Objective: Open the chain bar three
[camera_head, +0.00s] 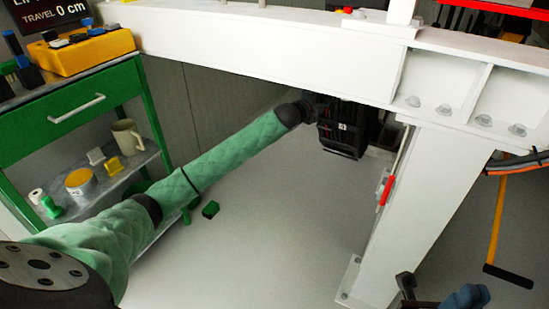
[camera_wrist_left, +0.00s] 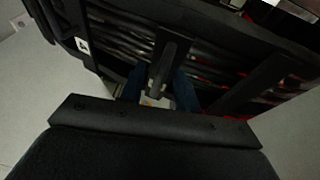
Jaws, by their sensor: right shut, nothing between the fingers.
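A black barred unit (camera_head: 343,130) with a small white label hangs under the white beam in the head view; the label's number is too small to read. In the left wrist view its black bars (camera_wrist_left: 250,90) cross in front of dark and red lines. A black lever-like bar (camera_wrist_left: 170,55) stands out from it. My left gripper (camera_head: 312,108) is at the unit's left side. Its blue fingers (camera_wrist_left: 160,92) are apart, one on each side of the bar; contact is unclear. My right gripper (camera_head: 440,297) is shut at the lower right, partly cut off by the frame.
A white beam (camera_head: 270,40) runs above, with a white leg (camera_head: 420,210) right of the unit, bearing a red handle (camera_head: 386,190). A green cart (camera_head: 75,115) stands left. A yellow handle (camera_head: 496,220) hangs right. Grey floor (camera_head: 270,240) between is mostly clear.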

